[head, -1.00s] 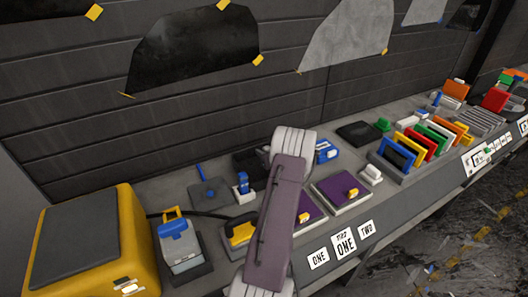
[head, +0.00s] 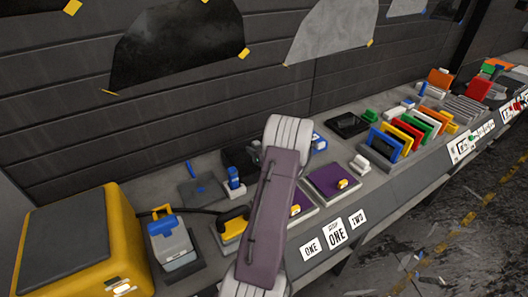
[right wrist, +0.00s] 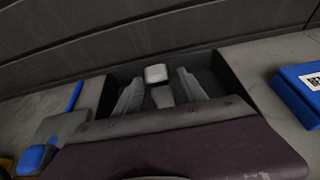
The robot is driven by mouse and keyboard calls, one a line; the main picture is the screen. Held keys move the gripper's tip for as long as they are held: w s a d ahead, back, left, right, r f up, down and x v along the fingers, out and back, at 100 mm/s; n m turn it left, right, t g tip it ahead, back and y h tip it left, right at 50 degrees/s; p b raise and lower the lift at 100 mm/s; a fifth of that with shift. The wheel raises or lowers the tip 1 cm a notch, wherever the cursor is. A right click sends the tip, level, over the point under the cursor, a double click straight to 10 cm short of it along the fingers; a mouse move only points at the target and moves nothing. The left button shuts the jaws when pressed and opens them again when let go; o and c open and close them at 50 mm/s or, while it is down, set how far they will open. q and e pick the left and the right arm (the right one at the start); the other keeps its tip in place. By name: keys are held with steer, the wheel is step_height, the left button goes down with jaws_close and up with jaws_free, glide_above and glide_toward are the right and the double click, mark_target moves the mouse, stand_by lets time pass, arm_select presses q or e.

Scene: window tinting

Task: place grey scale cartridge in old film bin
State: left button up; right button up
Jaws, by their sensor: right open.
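A small pale grey block (right wrist: 157,74), which looks like the grey scale cartridge, stands in a dark open bin (right wrist: 228,72) in the right wrist view. My right gripper (right wrist: 160,80) is open, with its two grey fingers on either side of the block, apart from it as far as I can see. In the head view the dark bin (head: 235,158) shows beside my purple right arm, which hides the gripper and the block. I cannot read a label on the bin. My left gripper is not in view.
A blue box (right wrist: 300,92) lies right of the bin. A blue-handled tool (head: 234,180) and a yellow tool (head: 235,217) are left of my arm. A purple pad (head: 330,183) and a rack of coloured cards (head: 408,133) are to the right. The wall is close behind.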

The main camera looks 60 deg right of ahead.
steer(key=v, duration=0.8)
steer(key=shift+s, duration=0.1)
